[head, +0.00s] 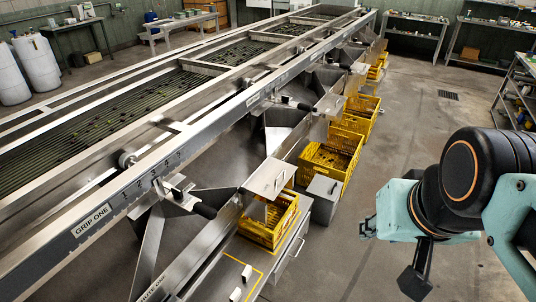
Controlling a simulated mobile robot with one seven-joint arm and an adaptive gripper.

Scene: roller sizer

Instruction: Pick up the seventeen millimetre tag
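The steel sizer (150,185), marked GRIP ONE, runs from lower left to far centre. Yellow crates, including a near crate (262,233), stand along its right side. A grey cabinet (291,262) with a handle is at bottom centre.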

